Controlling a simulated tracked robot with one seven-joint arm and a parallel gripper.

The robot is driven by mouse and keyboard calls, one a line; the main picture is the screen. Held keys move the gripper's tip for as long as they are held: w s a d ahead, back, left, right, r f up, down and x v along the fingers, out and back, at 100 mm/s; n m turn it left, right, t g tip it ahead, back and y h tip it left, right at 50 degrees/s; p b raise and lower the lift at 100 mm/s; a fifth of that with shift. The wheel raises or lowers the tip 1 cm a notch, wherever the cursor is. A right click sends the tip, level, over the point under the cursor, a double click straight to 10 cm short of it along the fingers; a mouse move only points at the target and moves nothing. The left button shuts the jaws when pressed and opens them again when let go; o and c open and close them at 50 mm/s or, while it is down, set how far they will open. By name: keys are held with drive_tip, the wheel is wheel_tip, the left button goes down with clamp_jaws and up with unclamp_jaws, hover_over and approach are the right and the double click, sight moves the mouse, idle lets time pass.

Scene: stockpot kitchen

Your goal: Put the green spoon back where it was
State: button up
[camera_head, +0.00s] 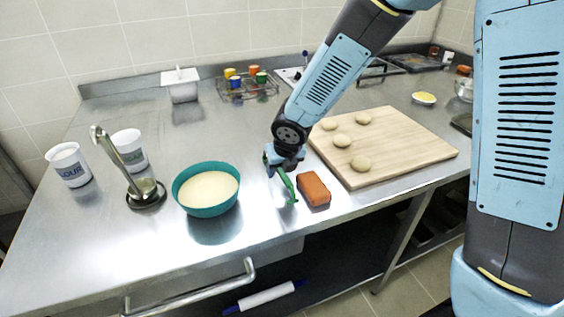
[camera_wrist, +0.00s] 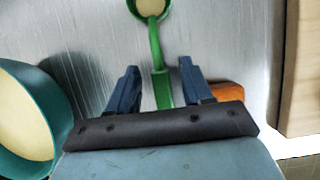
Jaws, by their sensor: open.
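The green spoon (camera_head: 287,185) is below my gripper (camera_head: 280,165) in the head view, near the counter's front edge. It also shows in the wrist view (camera_wrist: 156,45), with its handle running between the two open fingers of my gripper (camera_wrist: 159,70) and its round bowl beyond the fingertips. The bowl has a cream-coloured middle. The fingers stand apart on either side of the handle, with gaps visible. I cannot tell whether the spoon touches the counter all along its length.
A teal bowl (camera_head: 207,207) of cream-coloured batter stands left of the spoon. An orange-brown block (camera_head: 313,189) lies close on the right, beside a wooden board (camera_head: 400,168) with several dough balls. Clear counter lies behind the bowl.

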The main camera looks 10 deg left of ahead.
drive_tip(key=v, duration=1.2)
idle(0.3)
drive_tip(key=s+d+r+m+h, duration=0.1)
drive_tip(key=d+r+m, duration=0.2)
drive_tip(key=d+m, duration=0.35)
drive_tip(key=d+r+m+t+h, duration=0.1)
drive_tip(key=d+r+m, duration=0.2)
drive_tip(key=d+m, duration=0.4)
drive_tip(key=s+d+r+m+h, duration=0.1)
drive_tip(key=d+r+m, duration=0.2)
drive_tip(key=d+m, duration=0.4)
drive_tip(key=s+d+r+m, duration=0.2)
drive_tip(key=s+d+m, duration=0.3)
drive_tip(key=m, duration=0.6)
drive_tip(key=s+d+r+m, duration=0.2)
drive_tip(key=s+d+m, duration=0.4)
drive_tip(key=m, duration=0.4)
drive_tip(key=shift+s+d+r+m+t, duration=0.15)
drive_tip(key=shift+d+r+m+t, duration=0.1)
drive_tip(key=shift+r+m+t, duration=0.1)
